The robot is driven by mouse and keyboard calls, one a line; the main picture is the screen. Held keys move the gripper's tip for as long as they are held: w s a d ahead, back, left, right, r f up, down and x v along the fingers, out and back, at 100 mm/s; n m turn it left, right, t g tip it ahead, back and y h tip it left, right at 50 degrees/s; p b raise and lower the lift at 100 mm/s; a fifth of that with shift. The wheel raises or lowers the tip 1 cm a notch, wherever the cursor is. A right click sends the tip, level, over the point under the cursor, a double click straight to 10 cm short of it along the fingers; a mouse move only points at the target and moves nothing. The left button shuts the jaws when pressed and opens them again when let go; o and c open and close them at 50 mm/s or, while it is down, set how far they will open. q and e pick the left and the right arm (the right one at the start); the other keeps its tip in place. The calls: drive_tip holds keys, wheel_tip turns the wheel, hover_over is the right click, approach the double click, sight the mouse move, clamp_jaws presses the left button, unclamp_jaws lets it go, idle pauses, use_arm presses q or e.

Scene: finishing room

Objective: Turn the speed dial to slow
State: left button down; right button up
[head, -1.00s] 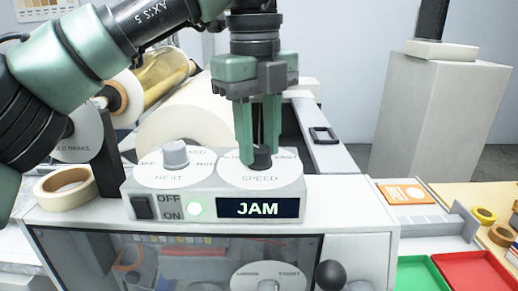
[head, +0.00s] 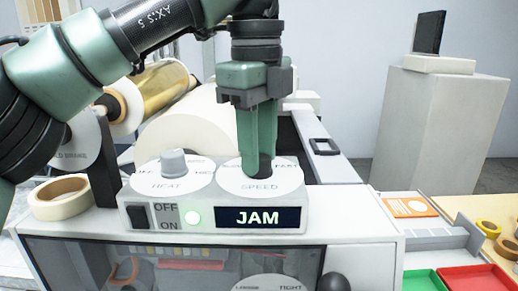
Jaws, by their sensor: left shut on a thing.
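The speed dial plate (head: 237,181) is a white disc marked SPEED on the right of the grey control box (head: 130,190). "FAST" shows partly at its upper right. The word at its upper left is mostly hidden. My left gripper (head: 263,163) points straight down over the disc and is shut on the dark speed knob (head: 264,168). The fingers cover much of the knob, so its pointer direction cannot be told. My right gripper is not in view.
Beside it is the grey heat knob (head: 174,163). A tape roll (head: 61,197) lies left; red (head: 472,281) and green trays lie right.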

use_arm(q)
drive_tip(key=c, duration=1)
unclamp_jaws()
drive_tip(key=shift+c, duration=0.2)
wheel_tip(320, 180, up, 8)
drive_tip(key=p, duration=0.2)
drive_tip(key=shift+s+a+f+p, duration=0.1)
drive_tip(key=shift+s+p, duration=0.05)
drive_tip(key=shift+p, duration=0.2)
drive_tip(key=shift+f, duration=0.1)
